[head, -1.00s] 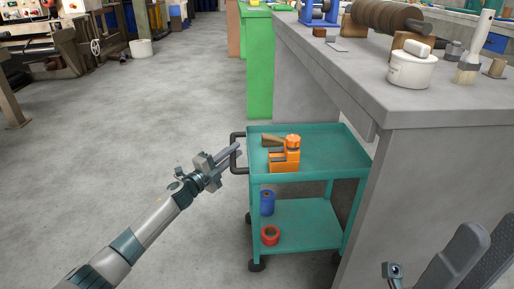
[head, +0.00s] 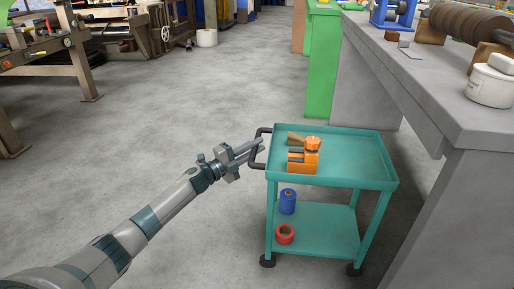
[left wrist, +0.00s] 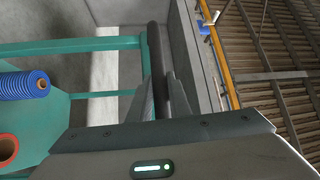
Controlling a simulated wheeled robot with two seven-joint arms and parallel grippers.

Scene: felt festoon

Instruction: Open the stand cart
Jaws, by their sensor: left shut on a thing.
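The teal two-shelf stand cart (head: 370,172) stands on the floor left of the grey bench, with a visible gap between them. Its black handle (head: 257,154) is on the cart's left side. My left gripper (head: 256,147) is shut on this handle. The left wrist view shows the dark handle bar (left wrist: 157,70) between the two fingers. The top shelf carries an orange tool (head: 303,158) and a brown piece (head: 296,138). The lower shelf carries a blue roll (head: 288,201) and a red roll (head: 285,234). My right gripper is not in view.
The grey bench (head: 440,110) runs along the right side, with a white pot (head: 489,87) on it. A green cabinet (head: 320,65) stands behind the cart. A workbench (head: 60,50) stands at the far left. The floor (head: 150,110) left of the cart is clear.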

